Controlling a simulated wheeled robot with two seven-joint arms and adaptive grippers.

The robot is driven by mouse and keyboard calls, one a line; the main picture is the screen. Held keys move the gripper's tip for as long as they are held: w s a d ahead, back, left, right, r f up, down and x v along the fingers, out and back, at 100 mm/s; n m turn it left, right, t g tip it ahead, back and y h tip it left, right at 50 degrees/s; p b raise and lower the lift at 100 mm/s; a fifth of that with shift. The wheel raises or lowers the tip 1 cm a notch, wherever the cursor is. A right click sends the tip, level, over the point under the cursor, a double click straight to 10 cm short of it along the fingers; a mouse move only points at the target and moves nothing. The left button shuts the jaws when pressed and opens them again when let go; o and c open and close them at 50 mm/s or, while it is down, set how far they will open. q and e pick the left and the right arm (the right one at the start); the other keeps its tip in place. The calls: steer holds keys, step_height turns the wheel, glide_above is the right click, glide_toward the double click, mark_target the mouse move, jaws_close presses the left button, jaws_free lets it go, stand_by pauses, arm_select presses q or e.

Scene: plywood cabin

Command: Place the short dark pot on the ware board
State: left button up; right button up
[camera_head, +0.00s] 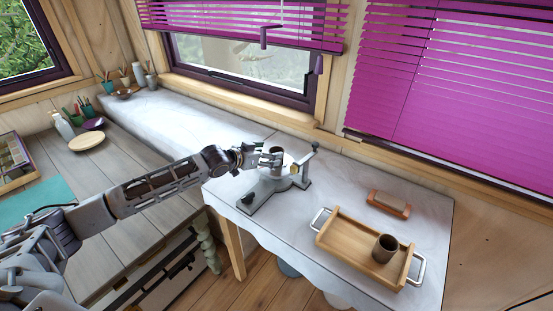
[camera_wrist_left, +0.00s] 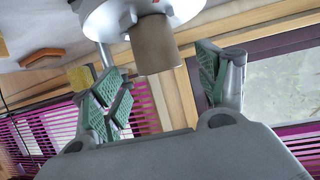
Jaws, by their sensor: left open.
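A short brown pot (camera_wrist_left: 154,45) stands on a round white disc (camera_wrist_left: 190,8), upside down in the left wrist view. In the head view this pot (camera_head: 277,149) is partly hidden by my gripper, on the grey metal device on the white table. My left gripper (camera_head: 270,160) is open at the pot. In the left wrist view its green-padded fingers (camera_wrist_left: 160,85) are spread to either side of the pot, with gaps showing. The wooden board with metal handles (camera_head: 345,235) lies at the right of the table. My right gripper is not in view.
A small wooden block-like item (camera_head: 389,204) lies behind the board. A raised lever arm (camera_head: 306,165) of the device stands close to my gripper's right. The board's left part is bare.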

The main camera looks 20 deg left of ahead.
arm_select(q)
steer(key=shift+p+x, duration=0.55)
steer(key=shift+x, duration=2.05)
steer(key=shift+d, duration=0.1)
steer(key=c, duration=1.3)
steer(key=shift+r, duration=0.15)
step_height(320, 180, up, 10)
steer(key=b, duration=0.1)
